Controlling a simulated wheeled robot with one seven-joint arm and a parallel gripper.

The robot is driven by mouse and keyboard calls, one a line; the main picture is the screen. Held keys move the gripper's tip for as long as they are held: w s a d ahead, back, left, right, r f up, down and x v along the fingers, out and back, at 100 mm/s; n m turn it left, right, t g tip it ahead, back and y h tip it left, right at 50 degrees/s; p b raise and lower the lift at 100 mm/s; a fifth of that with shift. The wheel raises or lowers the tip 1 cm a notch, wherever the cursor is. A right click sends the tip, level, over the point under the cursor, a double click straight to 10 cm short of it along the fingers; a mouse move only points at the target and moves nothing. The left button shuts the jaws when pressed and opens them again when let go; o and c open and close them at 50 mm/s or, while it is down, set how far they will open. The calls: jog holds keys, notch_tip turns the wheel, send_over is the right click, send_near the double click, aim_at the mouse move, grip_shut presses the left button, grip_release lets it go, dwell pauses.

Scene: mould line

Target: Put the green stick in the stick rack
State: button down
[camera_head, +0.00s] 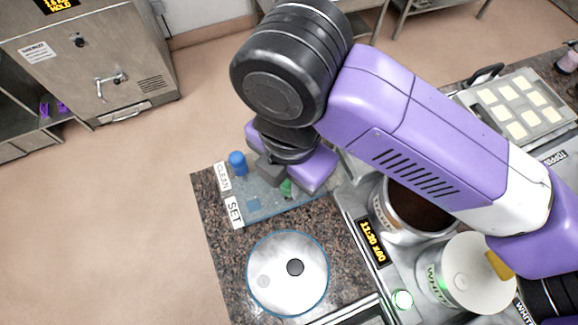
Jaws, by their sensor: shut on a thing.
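A small green piece, the green stick (287,188), shows just below my gripper (272,172). My gripper is shut on it, and the arm and gripper hide most of the stick. They are above a flat blue board (262,206) at the counter's left corner, which looks like the stick rack. A blue stick (238,163) stands upright at its far left, by the CLEAN label (222,176). The SET label (234,211) is at its near left. I cannot tell whether the green stick touches the board.
A round metal lid (283,285) with a black knob lies nearer on the granite counter (225,262). To the right are a pot of dark contents (420,208), a white-lidded pot (478,275) and a tray of pale squares (535,120). Open floor lies left.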

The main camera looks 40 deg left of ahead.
jog(key=shift+f, duration=0.5)
jog(key=c, duration=0.7)
grip_release()
jog(key=shift+r, duration=0.1)
jog(key=shift+r+p, duration=2.95)
jog(key=shift+r, duration=0.55)
jog(key=shift+f, duration=0.1)
